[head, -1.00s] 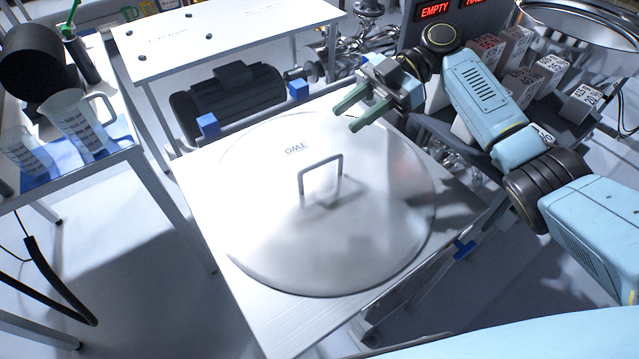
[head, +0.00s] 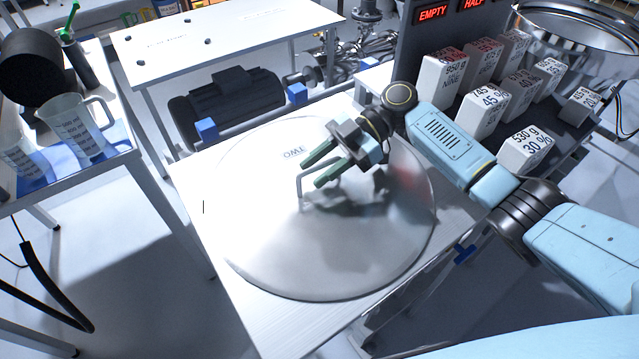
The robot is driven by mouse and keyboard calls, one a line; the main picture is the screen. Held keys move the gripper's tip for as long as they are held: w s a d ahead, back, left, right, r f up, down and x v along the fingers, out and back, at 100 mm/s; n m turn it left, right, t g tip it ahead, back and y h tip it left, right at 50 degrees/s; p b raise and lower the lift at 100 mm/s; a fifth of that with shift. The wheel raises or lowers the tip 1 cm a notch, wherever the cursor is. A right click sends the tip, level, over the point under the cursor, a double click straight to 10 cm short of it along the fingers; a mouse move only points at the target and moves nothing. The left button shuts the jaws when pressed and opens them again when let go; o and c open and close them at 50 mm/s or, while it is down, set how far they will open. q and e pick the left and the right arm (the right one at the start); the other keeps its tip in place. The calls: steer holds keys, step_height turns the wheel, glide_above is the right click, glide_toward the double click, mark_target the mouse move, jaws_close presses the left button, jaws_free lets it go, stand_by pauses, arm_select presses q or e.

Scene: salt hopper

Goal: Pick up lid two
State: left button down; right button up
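Lid two (head: 270,240) is a large round pale metal disc marked TWO, lying flat on a white table. Its upright bar handle (head: 301,188) stands near the middle, partly hidden by my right gripper. My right gripper (head: 312,172) is open, with its two green fingers apart and pointing left, at the handle's upper part. I cannot tell whether the fingers touch the handle or are still above it. My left gripper is not in view.
A black motor (head: 232,98) sits behind the lid. White labelled blocks (head: 484,107) stand on a dark shelf at right, near my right arm. A side table at left holds a clear measuring jug (head: 80,128). A white perforated table (head: 225,30) stands at the back.

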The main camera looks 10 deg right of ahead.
steer(key=shift+c, duration=0.3)
jaws_close()
stand_by(1.1)
steer(key=shift+w+r, duration=0.1)
steer(key=shift+r, duration=0.1)
